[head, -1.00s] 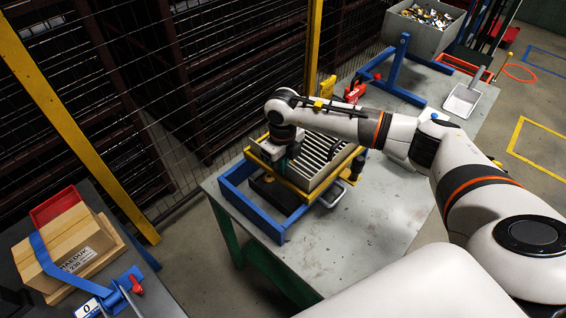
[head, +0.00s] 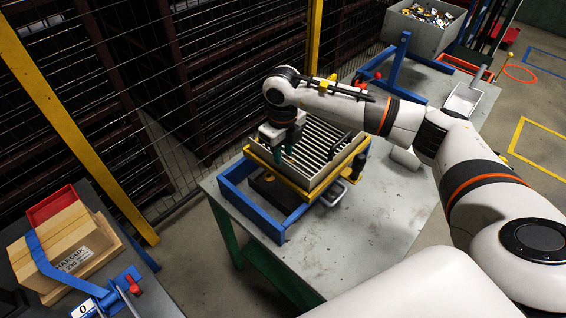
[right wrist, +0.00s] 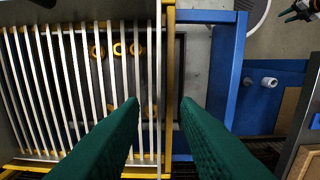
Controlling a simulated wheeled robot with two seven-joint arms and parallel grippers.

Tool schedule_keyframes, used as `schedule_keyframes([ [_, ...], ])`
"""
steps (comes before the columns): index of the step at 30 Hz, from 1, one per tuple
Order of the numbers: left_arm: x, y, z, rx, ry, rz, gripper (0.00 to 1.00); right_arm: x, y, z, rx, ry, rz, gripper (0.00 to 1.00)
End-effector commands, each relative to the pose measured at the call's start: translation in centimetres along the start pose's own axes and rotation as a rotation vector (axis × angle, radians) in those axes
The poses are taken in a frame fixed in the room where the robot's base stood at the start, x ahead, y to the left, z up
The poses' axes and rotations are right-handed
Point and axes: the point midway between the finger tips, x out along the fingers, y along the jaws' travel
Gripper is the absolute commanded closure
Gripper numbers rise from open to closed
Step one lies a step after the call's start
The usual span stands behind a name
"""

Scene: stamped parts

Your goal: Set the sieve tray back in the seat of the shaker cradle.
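The sieve tray (head: 328,150), a grey box with pale bars and yellow edging, sits over the blue shaker cradle (head: 233,197) on the grey bench. In the right wrist view its bars (right wrist: 75,85) fill the left side. A dark gap separates its yellow edge from the cradle's blue rail (right wrist: 226,60). I cannot tell whether it is fully down in the seat. My right gripper (head: 287,160) is over the tray's far-left edge. Its green fingers (right wrist: 160,100) are apart on either side of the yellow edge, gripping nothing. What looks like my left gripper (right wrist: 290,12) shows small and cut off.
A blue stand (head: 398,70), a scoop (head: 464,98) and a bin of metal parts (head: 425,25) are farther along the bench. A strapped box (head: 70,245) is on a separate table at lower left. Mesh fencing stands behind. The bench's near right part is clear.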

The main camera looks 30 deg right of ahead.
Motion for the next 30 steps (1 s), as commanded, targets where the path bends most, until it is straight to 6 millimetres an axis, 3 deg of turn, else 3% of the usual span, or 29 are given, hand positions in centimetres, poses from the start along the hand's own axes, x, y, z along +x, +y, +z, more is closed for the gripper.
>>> schedule_keyframes([
  [6,1.3,0.0,-0.1,0.000,0.000,0.000,0.64,-4.5,0.1,-0.1,0.000,0.005,0.001,0.71],
  [12,1.7,0.0,-0.1,0.000,0.000,0.000,0.64,-6.8,0.0,-0.1,0.001,0.002,0.001,0.71],
  [30,1.7,0.0,-0.1,0.000,0.000,0.000,0.64,-7.3,0.0,0.0,0.001,0.001,0.000,0.71],
])
